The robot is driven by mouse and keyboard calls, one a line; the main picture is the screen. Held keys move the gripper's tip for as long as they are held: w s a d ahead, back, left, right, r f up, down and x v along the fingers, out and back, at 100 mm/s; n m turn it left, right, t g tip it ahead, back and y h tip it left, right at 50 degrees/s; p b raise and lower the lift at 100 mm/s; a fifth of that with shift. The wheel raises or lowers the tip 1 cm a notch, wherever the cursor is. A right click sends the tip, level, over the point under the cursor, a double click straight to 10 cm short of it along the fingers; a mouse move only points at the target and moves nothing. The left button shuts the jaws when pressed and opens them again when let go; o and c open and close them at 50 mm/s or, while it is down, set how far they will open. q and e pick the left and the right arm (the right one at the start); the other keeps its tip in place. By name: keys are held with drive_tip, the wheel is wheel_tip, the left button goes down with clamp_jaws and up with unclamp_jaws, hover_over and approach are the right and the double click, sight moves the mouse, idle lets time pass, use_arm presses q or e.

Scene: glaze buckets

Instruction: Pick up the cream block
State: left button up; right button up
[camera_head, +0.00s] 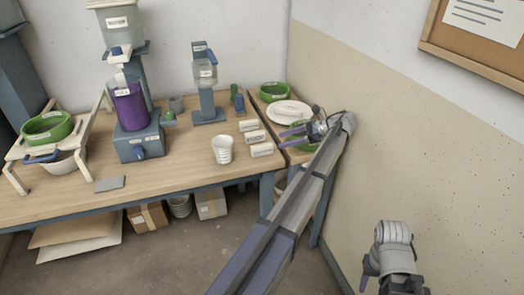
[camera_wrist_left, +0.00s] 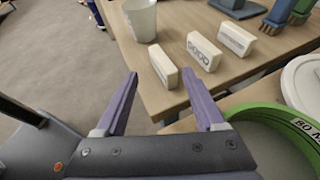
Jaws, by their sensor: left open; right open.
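Three cream blocks with printed labels stand in a row near the table's right end. The near one (camera_head: 262,150) is closest to the front edge, the middle one (camera_head: 255,137) has larger dark letters, and the far one (camera_head: 249,125) is behind. My left gripper (camera_head: 286,137) is open and empty, just right of the row, its fingers pointing left. In the left wrist view the near block (camera_wrist_left: 163,66) is ahead between the fingertips, apart from them; the middle (camera_wrist_left: 203,55) and far (camera_wrist_left: 236,40) blocks are to its right. My right gripper (camera_head: 393,275) is open, low at the right, away from the table.
A white cup (camera_head: 222,150) stands left of the near block. A green bowl (camera_wrist_left: 262,125) is close beside my left gripper, with a white plate (camera_head: 289,111) behind. A purple-filled container (camera_head: 129,106) on a stand is further left. The wall is close on the right.

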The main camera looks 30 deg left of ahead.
sight(263, 145)
use_arm(q)
drive_tip(key=shift+b+x, duration=1.4)
drive_tip(key=shift+x, duration=2.35)
drive_tip(key=shift+w, duration=0.2)
clamp_jaws()
